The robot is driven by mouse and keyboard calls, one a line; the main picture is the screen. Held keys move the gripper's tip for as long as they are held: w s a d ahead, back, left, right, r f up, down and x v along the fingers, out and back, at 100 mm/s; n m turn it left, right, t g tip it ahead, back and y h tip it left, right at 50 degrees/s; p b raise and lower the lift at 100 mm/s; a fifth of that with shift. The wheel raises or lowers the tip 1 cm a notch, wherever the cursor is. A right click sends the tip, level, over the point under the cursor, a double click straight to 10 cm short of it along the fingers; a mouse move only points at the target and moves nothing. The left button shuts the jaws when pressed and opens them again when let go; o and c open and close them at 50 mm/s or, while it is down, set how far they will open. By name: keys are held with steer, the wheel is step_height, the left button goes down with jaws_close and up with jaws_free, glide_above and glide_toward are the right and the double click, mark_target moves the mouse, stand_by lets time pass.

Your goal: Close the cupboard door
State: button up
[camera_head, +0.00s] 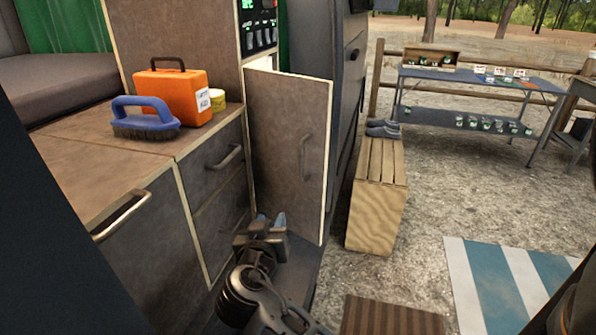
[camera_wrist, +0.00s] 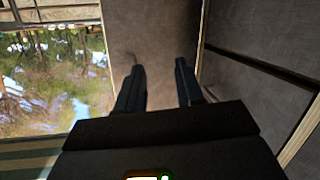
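The cupboard door (camera_head: 285,135) is a brown-grey panel with pale edges. It stands open, swung out from the tall cabinet beside the drawers. Its vertical bar handle (camera_head: 306,158) is near its right edge. My gripper (camera_head: 267,222) is low in front of the door's lower part, right of the drawers. In the wrist view the two dark fingers (camera_wrist: 160,75) are spread apart with nothing between them, pointing at the door panel (camera_wrist: 160,30). I cannot tell whether the gripper touches the door.
Drawers with bar handles (camera_head: 230,157) stand close left of my gripper. The counter holds a blue brush (camera_head: 146,120), an orange case (camera_head: 180,92) and a yellow tub (camera_head: 218,98). A wooden crate (camera_head: 375,205) with shoes stands to the right. Gravel ground lies beyond.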

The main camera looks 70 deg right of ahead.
mark_target(302, 162)
steer(key=shift+s+d+r+m+g+h+p, duration=0.15)
steer(key=shift+d+r+m+g+h, duration=0.35)
steer(key=shift+d+r+m+g, duration=1.25)
steer(key=shift+s+d+r+m+g+h+p, duration=0.2)
steer(key=shift+d+r+h, duration=0.45)
steer(key=shift+d, duration=2.25)
steer(key=shift+s+d+r+m+g+h+b, duration=0.1)
steer(key=shift+s+d+r+m+g+h, duration=0.2)
steer(key=shift+d+r+m+g, duration=1.5)
steer(key=shift+d+f+n+t, duration=0.4)
steer(key=shift+d+n+t, duration=0.2)
steer(key=shift+t, duration=0.25)
steer(key=shift+c, duration=0.4)
jaws_close()
